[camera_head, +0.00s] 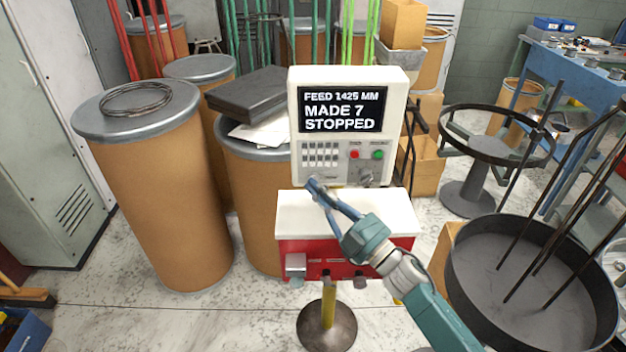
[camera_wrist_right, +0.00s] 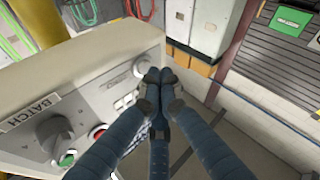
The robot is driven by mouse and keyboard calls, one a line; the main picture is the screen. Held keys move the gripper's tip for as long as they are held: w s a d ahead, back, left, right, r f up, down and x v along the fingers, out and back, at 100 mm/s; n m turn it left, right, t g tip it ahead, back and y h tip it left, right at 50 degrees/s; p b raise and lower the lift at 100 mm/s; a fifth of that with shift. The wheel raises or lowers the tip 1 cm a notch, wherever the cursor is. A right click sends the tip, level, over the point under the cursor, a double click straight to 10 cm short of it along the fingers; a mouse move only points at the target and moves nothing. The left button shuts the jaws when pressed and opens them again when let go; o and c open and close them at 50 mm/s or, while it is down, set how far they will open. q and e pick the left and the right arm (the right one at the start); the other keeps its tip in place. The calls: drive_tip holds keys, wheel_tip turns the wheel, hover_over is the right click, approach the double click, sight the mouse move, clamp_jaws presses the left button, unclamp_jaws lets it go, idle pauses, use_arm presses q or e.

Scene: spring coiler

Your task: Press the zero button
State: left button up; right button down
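The cream control box (camera_head: 348,78) stands in the middle of the head view. Its screen (camera_head: 340,110) reads FEED 1425 MM, MADE 7, STOPPED. Below it are small pale keys (camera_head: 320,153), a red button (camera_head: 355,154), a green button (camera_head: 378,154) and a dark knob (camera_head: 366,178). I cannot read which one is zero. My right gripper (camera_head: 314,186) is just below the keys, its blue fingers together. In the right wrist view the fingertips (camera_wrist_right: 158,80) meet beside the panel face, with pale keys (camera_wrist_right: 125,103) to their left; contact cannot be told. My left gripper is out of view.
A white-topped red unit (camera_head: 300,210) sits under the box. Brown drums (camera_head: 160,190) stand on the left. A large dark round tray (camera_head: 500,290) with rods is at the lower right.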

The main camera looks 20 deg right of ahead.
drive_tip(key=shift+w+d, duration=0.1)
drive_tip(key=shift+w, duration=0.2)
idle(0.6)
idle(0.3)
drive_tip(key=shift+s+a+p, duration=0.2)
drive_tip(key=shift+s+p, duration=0.1)
drive_tip(key=shift+s, duration=0.45)
drive_tip(key=shift+s+a+p, duration=0.25)
drive_tip(key=shift+s+p, duration=0.05)
drive_tip(key=shift+s, duration=0.5)
drive_tip(key=shift+s+a+p, duration=0.2)
drive_tip(key=shift+s+p, duration=0.1)
drive_tip(key=shift+s, duration=0.5)
drive_tip(key=shift+s+a+p, duration=0.25)
drive_tip(key=shift+s+p, duration=0.05)
drive_tip(key=shift+s, duration=0.5)
